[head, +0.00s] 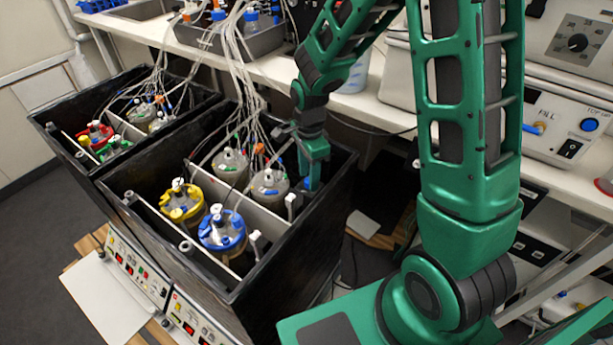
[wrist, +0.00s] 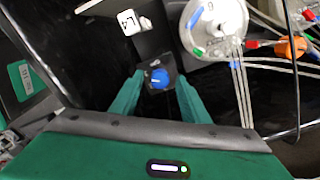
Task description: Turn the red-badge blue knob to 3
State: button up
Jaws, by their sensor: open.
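A blue knob (wrist: 160,77) with a small pale mark sits on a dark block in the wrist view. My gripper (wrist: 158,88) is open, with one green finger on each side of the knob; I cannot tell whether they touch it. No red badge shows beside this knob. In the head view my gripper (head: 313,165) reaches down inside the right end of the nearer black box, close to a small blue patch that may be the knob.
The nearer black box (head: 190,262) holds several bottles, including a yellow-capped one (head: 182,203) and a blue-capped one (head: 222,233). A white-lidded vessel (wrist: 213,25) with tubes stands close to the right finger. A bench with instruments is at right.

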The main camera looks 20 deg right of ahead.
jog(key=shift+f, duration=0.45)
